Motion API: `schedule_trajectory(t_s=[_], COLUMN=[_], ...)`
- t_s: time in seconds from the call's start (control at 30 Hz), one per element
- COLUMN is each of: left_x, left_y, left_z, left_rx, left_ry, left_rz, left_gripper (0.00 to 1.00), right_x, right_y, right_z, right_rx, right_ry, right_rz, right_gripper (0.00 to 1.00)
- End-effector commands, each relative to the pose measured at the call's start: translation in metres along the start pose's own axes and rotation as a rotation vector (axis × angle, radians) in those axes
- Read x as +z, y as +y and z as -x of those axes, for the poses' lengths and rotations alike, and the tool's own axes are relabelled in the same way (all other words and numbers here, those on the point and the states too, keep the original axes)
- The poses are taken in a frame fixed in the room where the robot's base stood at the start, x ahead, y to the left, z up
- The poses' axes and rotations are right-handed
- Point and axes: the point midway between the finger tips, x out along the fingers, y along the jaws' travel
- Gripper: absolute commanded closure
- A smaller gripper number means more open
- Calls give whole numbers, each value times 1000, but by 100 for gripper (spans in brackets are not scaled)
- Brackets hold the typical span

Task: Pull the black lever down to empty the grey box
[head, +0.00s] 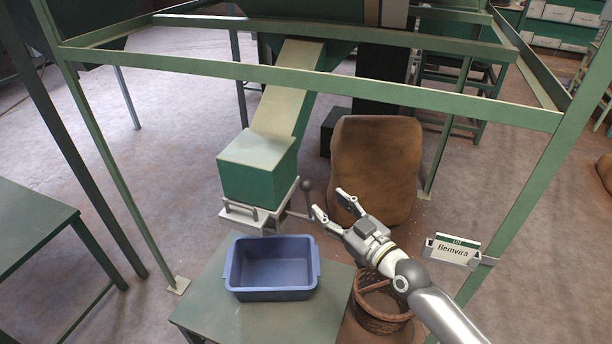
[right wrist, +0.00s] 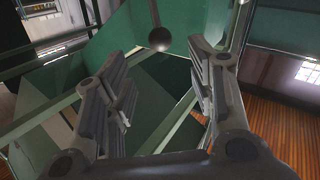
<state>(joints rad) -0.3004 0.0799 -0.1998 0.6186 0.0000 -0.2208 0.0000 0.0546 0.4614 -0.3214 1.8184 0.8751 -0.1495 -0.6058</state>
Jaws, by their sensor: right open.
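The lever shows in the head view as a thin rod with a dark ball knob (head: 307,185), upright at the right side of the grey box (head: 238,222). The grey box sits under the green housing (head: 258,172) at the foot of the chute. My right gripper (head: 327,202) is open and empty just right of the lever. In the right wrist view the ball knob (right wrist: 159,39) hangs ahead, between the lines of the two open fingers (right wrist: 155,85) and apart from them. The inside of the grey box is hidden. My left gripper is not in view.
A blue bin (head: 272,291) stands on a green table (head: 205,312) below the grey box. A wicker basket (head: 380,318) and a brown sack (head: 376,160) are near my right arm. Green frame posts and a beam (head: 330,82) surround the chute. A sign (head: 452,251) is at right.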

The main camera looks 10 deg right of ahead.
Motion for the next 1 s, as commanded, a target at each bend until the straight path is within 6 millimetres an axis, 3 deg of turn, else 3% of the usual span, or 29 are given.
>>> schedule_trajectory(t_s=[0.6, 1.0], left_x=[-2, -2], left_y=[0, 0], left_z=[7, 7], left_rx=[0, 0], left_ry=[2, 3], left_rz=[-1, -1], left_gripper=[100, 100], right_x=[-1, -1], right_y=[0, 0], right_z=[-93, -105], right_rx=[0, 0], right_ry=[4, 3], right_rz=[-1, -1], right_gripper=[49, 49])
